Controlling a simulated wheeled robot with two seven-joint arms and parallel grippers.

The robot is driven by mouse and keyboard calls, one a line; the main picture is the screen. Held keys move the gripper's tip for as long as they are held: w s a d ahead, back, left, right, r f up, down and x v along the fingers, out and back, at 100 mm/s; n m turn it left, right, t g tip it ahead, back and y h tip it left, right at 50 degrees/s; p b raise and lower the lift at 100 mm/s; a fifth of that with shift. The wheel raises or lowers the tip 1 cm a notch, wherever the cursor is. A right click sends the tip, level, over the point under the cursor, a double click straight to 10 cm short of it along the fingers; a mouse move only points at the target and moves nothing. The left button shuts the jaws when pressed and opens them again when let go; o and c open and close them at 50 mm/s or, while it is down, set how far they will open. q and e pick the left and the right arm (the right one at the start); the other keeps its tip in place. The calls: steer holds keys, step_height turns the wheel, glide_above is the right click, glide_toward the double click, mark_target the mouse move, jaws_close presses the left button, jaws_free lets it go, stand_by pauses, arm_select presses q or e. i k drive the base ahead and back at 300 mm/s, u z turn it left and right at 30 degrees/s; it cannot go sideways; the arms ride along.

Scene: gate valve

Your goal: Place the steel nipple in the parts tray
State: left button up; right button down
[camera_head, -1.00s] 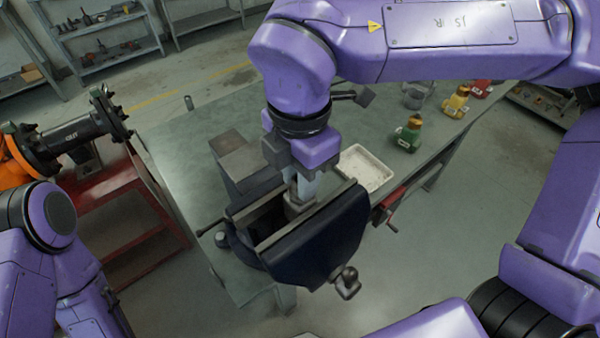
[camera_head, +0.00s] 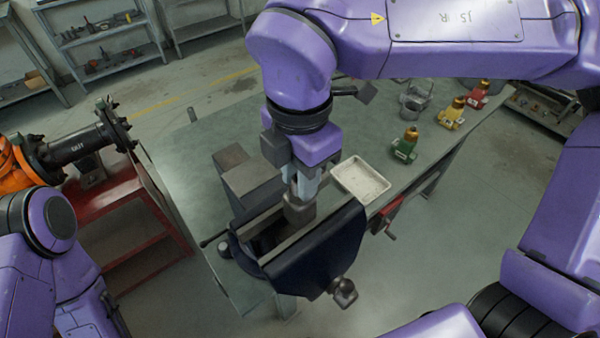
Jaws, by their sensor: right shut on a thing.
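My right gripper (camera_head: 300,188) points down over the bench vise (camera_head: 316,255) and is shut on the steel nipple (camera_head: 299,211), a short grey metal piece. The nipple is at the vise's open jaws, its lower end overlapping the front jaw's top edge in the picture; its exact height above the jaws is hard to tell. The parts tray (camera_head: 375,189), pale and shallow, lies on the bench just right of the gripper and looks empty. My left arm shows at the lower left, but its gripper is out of view.
The green-topped bench (camera_head: 205,165) has free room left of the vise. Green (camera_head: 405,146), yellow (camera_head: 452,113) and red (camera_head: 475,95) valves and a grey fitting (camera_head: 415,98) stand at its right. A red stand (camera_head: 110,205) with a black pipe part (camera_head: 85,145) is left.

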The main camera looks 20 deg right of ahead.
mark_target(359, 182)
steer(key=k, duration=1.5)
